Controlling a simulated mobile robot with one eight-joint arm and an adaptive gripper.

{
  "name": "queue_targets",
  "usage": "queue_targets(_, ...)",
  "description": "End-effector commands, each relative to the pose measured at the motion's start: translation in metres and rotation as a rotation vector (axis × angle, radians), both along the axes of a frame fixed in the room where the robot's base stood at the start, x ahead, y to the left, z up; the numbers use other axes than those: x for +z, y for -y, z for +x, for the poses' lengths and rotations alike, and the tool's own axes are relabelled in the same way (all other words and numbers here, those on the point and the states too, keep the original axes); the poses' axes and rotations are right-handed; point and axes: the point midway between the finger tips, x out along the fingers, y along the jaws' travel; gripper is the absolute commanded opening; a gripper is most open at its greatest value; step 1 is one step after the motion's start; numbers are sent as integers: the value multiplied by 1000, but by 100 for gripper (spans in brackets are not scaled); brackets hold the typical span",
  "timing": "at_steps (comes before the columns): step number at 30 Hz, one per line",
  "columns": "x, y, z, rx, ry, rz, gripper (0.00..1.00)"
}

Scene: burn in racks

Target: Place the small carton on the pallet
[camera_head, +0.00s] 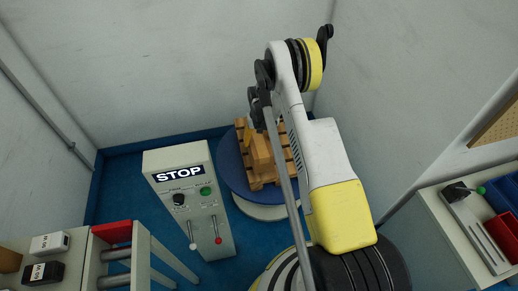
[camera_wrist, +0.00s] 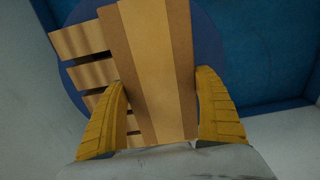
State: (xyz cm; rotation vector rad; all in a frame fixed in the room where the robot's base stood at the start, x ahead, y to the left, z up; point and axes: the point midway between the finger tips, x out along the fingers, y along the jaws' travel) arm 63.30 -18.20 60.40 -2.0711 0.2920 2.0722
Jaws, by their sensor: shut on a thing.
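The small carton (camera_wrist: 152,70) is a tan box with a lighter band down its middle. In the wrist view it fills the space between the two yellow fingers of my gripper (camera_wrist: 165,110), which is shut on it. The carton also shows in the head view (camera_head: 262,153), over the pallet. The wooden slatted pallet (camera_wrist: 84,45) shows behind and left of the carton in the wrist view; in the head view the pallet (camera_head: 288,148) lies on a round blue-topped stand. I cannot tell whether the carton touches the pallet. My arm hides part of the pallet's right side.
The round stand (camera_head: 232,167) is beside a grey STOP console (camera_head: 190,205) with levers. A roller rack (camera_head: 115,255) and small boxes (camera_head: 50,243) are at the lower left. A bench with blue and red bins (camera_head: 500,232) is at the right. Walls close in behind.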

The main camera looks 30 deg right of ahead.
Motion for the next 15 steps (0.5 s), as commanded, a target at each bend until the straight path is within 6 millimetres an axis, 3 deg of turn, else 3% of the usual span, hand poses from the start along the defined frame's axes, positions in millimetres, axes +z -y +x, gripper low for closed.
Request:
queue_targets(9, -39, 0, 0, 0, 0, 0, 38)
queue_targets(15, -38, 0, 0, 0, 0, 0, 38)
